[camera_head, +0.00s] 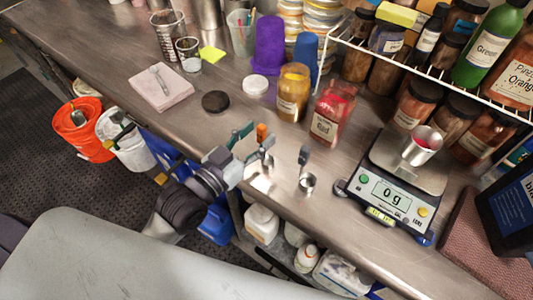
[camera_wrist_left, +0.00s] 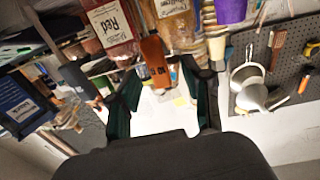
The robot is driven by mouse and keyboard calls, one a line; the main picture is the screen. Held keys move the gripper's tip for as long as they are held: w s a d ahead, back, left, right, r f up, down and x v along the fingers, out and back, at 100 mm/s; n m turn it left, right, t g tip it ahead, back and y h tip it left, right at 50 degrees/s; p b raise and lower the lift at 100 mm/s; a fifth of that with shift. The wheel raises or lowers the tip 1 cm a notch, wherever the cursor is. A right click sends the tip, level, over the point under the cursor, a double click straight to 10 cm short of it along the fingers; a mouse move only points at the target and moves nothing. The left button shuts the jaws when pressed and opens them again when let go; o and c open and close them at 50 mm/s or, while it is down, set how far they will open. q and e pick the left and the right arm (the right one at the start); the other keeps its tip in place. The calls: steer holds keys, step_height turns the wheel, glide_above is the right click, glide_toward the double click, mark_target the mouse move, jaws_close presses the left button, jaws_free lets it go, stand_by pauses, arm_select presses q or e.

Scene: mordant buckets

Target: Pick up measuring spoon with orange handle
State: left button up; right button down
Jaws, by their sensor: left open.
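The measuring spoon with the orange handle (camera_head: 262,132) stands near the front edge of the steel counter, handle upward. Its bowl is partly hidden by my gripper. My left gripper (camera_head: 255,138) is open at the spoon, its two green-padded fingers on either side of the handle. In the left wrist view the orange handle (camera_wrist_left: 154,62) shows between and beyond the open fingers (camera_wrist_left: 162,82); I cannot tell whether either finger touches it. A second spoon with a grey handle (camera_head: 303,156) stands just right; its handle (camera_wrist_left: 75,75) is also in the wrist view. My right gripper is not in view.
A scale (camera_head: 388,199) reading 0 g holds a metal cup (camera_head: 421,146). Jars of yellow (camera_head: 292,92) and red powder (camera_head: 331,112) stand behind the spoons. A black lid (camera_head: 215,101) and folded cloth (camera_head: 161,88) lie left. Buckets (camera_head: 82,130) stand below the counter.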

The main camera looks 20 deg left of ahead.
arm_select(q)
steer(key=shift+x, duration=1.15)
steer(key=shift+s, duration=0.1)
jaws_close()
step_height(320, 180, up, 10)
steer(key=shift+p, duration=0.35)
